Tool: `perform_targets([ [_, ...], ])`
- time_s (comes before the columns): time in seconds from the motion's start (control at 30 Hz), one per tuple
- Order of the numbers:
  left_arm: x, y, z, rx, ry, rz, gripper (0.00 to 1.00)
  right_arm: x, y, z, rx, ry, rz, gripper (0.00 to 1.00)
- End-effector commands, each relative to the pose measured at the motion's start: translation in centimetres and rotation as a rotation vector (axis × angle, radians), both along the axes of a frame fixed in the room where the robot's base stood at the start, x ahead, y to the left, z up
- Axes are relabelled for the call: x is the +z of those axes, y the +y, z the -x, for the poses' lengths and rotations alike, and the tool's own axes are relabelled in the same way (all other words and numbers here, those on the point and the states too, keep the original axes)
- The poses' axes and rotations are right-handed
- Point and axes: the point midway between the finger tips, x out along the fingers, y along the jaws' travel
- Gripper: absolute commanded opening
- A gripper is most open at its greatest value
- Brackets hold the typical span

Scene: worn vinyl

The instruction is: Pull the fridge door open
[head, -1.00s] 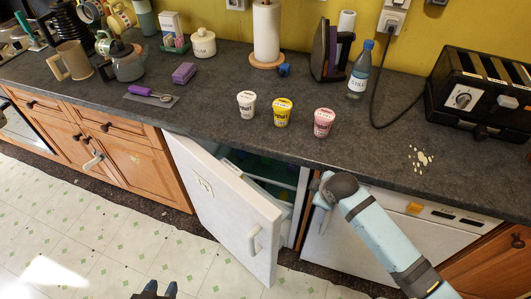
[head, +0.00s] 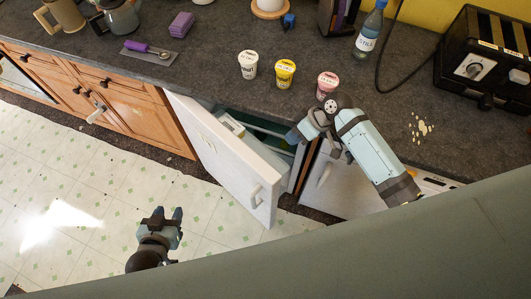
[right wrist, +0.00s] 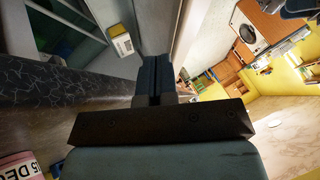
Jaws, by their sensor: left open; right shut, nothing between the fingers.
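The white fridge door (head: 225,160) stands partly open under the counter in the head view, swung out over the floor. Its white handle (head: 257,195) is on the outer face near the free edge. My right gripper (head: 296,136) is at the opening, to the right of the door's free edge and clear of the handle. In the right wrist view its fingers (right wrist: 152,78) are shut and empty, between the shelved fridge interior (right wrist: 75,35) and a grey panel that looks like the door's inner side. My left gripper (head: 170,217) is open and empty over the floor, left of the door.
The dark counter (head: 210,75) runs above the fridge, with several yoghurt pots (head: 285,73), a bottle (head: 368,32) and a toaster (head: 485,60) on it. A white appliance front (head: 335,185) is right of the opening. The tiled floor (head: 60,180) left of the door is clear.

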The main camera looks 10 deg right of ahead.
Motion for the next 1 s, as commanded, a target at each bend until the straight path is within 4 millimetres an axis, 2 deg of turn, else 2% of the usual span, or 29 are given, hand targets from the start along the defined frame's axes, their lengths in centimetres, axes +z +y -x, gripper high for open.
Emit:
perform_targets([
  [0.3,0.7,0.1,0.0,0.003,-0.001,-0.001,0.43,-5.6,4.3,-0.4,0.0,0.001,-0.001,0.0],
  [0.53,0.9,0.2,0.0,0.004,-0.003,-0.003,0.43,-8.9,6.8,-0.7,0.001,0.001,0.0,0.0],
  [0.73,0.9,0.2,0.0,0.004,-0.002,-0.003,0.43,-10.4,7.8,-0.8,0.001,0.0,0.001,0.0],
  [1.0,0.9,0.2,0.0,0.004,-0.002,-0.003,0.43,-10.7,8.0,-0.8,0.001,-0.002,0.002,0.0],
])
